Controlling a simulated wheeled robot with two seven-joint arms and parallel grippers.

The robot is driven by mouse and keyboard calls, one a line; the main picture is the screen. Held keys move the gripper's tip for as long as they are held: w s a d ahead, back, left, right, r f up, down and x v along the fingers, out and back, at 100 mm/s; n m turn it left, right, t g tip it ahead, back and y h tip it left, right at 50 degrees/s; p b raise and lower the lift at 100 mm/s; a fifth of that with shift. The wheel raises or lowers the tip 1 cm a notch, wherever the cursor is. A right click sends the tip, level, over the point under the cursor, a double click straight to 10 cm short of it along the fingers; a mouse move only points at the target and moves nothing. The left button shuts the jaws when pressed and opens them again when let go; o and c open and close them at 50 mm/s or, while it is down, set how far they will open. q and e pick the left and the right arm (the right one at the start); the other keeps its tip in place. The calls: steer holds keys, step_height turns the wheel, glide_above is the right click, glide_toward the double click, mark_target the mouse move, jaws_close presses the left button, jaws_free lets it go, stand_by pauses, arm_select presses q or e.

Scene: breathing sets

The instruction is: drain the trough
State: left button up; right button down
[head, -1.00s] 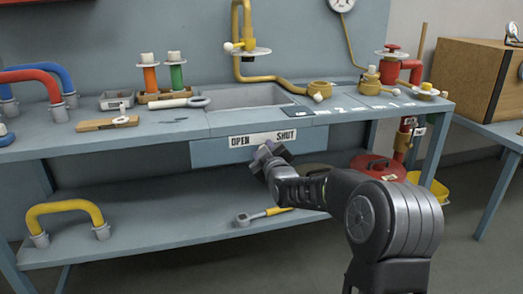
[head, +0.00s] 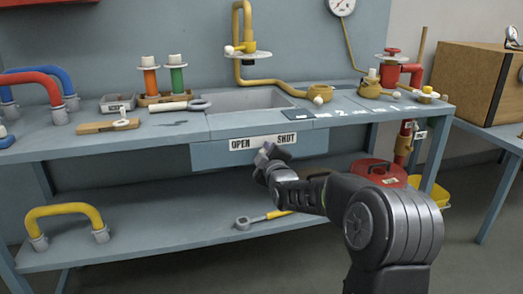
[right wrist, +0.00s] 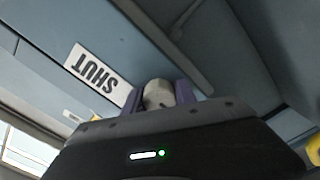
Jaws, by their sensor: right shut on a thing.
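The trough (head: 240,98) is a grey rectangular basin set into the bench top; its floor is mostly hidden from this angle. A white strip (head: 243,144) on the apron below it reads OPEN at left and SHUT at right. The SHUT end also shows upside down in the right wrist view (right wrist: 92,70). My right gripper (head: 266,154) is just below the strip, between the two words. In the right wrist view its purple fingers (right wrist: 158,94) are shut on a pale rounded handle end (right wrist: 158,93). The rest of this handle is hidden. My left gripper is not in view.
A yellow pipe (head: 238,40) rises behind the trough. A red lidded can (head: 380,173) and a yellow bucket (head: 436,190) stand low at right. A yellow-handled tool (head: 262,218) lies on the lower shelf.

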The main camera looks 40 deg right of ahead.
steer(key=c, duration=1)
jaws_free()
steer(key=p+v, duration=0.1)
steer(key=v, duration=0.6)
steer(key=shift+s+a, duration=0.15)
steer(key=shift+s, duration=0.25)
